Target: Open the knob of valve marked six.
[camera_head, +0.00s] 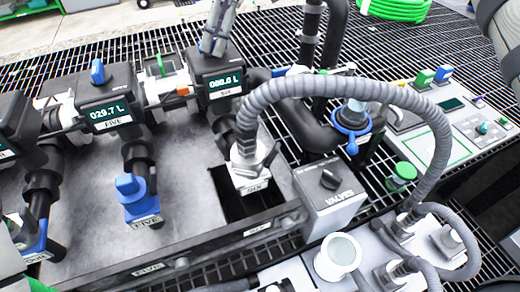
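The valve marked six is a dark block (221,82) with a lit display and a "SIX" label, at the top middle of the head view. My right gripper (213,46) comes down from the top edge, and its grey fingers are close together at the top of this block. They hide the knob there, so I cannot tell whether they grip it or how it is turned. The neighbouring block marked five (107,105) has a blue knob (97,70) on top. My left gripper is not in view.
A white fitting labelled six (248,170) stands in front of the block, with a grey corrugated hose (350,88) arching right from it. A blue fitting labelled five (136,200) stands left. A grey "VALVES" box (335,200) and a white cup-like part (338,255) are at the right.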

